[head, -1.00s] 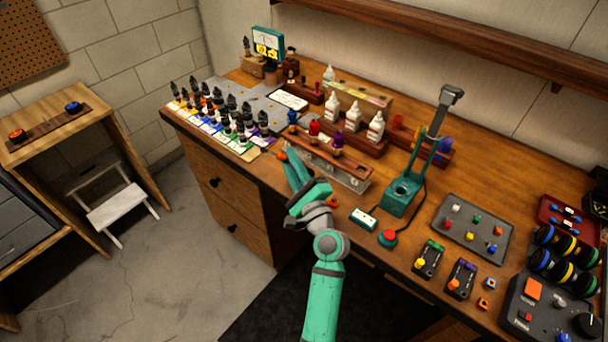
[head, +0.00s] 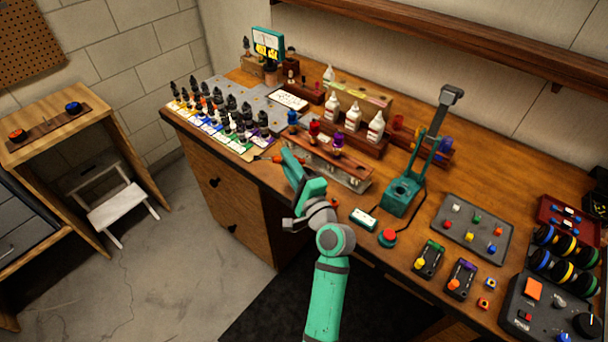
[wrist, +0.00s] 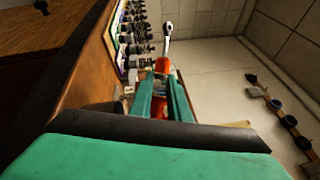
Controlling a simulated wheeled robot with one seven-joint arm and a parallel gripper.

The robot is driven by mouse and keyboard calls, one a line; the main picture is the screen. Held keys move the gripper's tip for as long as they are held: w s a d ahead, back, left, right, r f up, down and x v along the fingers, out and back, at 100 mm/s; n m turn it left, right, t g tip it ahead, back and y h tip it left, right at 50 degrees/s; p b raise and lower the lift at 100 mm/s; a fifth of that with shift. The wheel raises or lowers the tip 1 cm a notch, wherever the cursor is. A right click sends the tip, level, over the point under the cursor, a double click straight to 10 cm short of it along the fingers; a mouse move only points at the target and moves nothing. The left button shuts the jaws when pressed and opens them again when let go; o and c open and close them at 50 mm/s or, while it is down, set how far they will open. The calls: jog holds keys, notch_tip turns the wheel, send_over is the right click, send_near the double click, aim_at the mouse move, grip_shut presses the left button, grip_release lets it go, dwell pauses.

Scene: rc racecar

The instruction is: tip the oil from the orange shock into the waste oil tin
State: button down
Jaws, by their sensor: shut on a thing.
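My gripper (head: 286,157) is at the bench's front edge, left of the clear-fronted shock stand (head: 345,176). It is shut on the orange shock (head: 272,158), which lies close to level and points left in the head view. In the wrist view the orange body (wrist: 163,66) shows between the fingertips (wrist: 162,86), with its silver shaft and eye end beyond them. The shock's far side is hidden by the fingers. I cannot make out for sure which thing is the waste oil tin, and I see no oil.
Blue (head: 292,118), red (head: 314,129) and purple (head: 337,140) shocks stand upright in the stand. Several dark-capped bottles (head: 232,104) stand to the left. White bottles (head: 353,116) stand behind. A teal press (head: 402,192) is to the right. The floor in front is open.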

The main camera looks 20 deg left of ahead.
jog(key=shift+r+n, duration=0.15)
jog(key=shift+n, duration=0.65)
jog(key=shift+s+n+g+h, duration=0.2)
jog(key=shift+n+g+h, duration=0.25)
jog(key=shift+n, duration=0.75)
jog(key=shift+r+n, duration=0.25)
jog(key=shift+n, duration=0.15)
jog(key=shift+w+d+r+n+g+h, duration=0.1)
jog(key=shift+r+n+g+h, duration=0.2)
jog(key=shift+n, duration=0.4)
jog(key=shift+w+d+r+n+g+h, duration=0.1)
jog(key=shift+r+n+h, duration=0.2)
jog(key=shift+n, duration=0.4)
jog(key=n+h, duration=0.1)
jog(key=d+r+n+h, duration=0.1)
jog(key=n, duration=0.1)
jog(key=shift+w+r, duration=0.2)
jog(key=shift+r, duration=0.1)
